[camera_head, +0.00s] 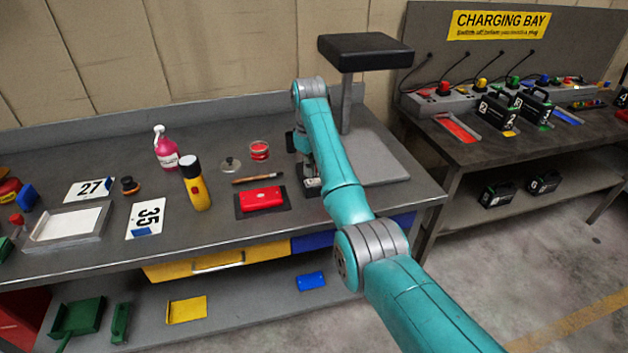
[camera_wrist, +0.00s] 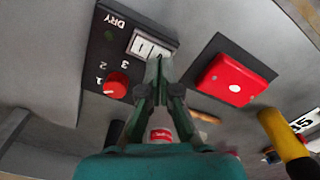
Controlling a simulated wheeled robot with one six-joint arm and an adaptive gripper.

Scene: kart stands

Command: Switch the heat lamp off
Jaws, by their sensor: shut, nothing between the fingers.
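The heat lamp (camera_head: 365,50) has a flat black head on a grey post above a grey base plate (camera_head: 385,165) on the bench's right. Its underside is hidden and no glow shows. The knob's setting is unclear. My gripper (camera_wrist: 158,64) is shut and empty, its tips at the window's edge, right of the knob. I cannot tell whether they touch.
A red block on a black plate (camera_head: 262,198) lies left of my gripper; it also shows in the wrist view (camera_wrist: 226,80). The charging bench (camera_head: 500,150) is at right.

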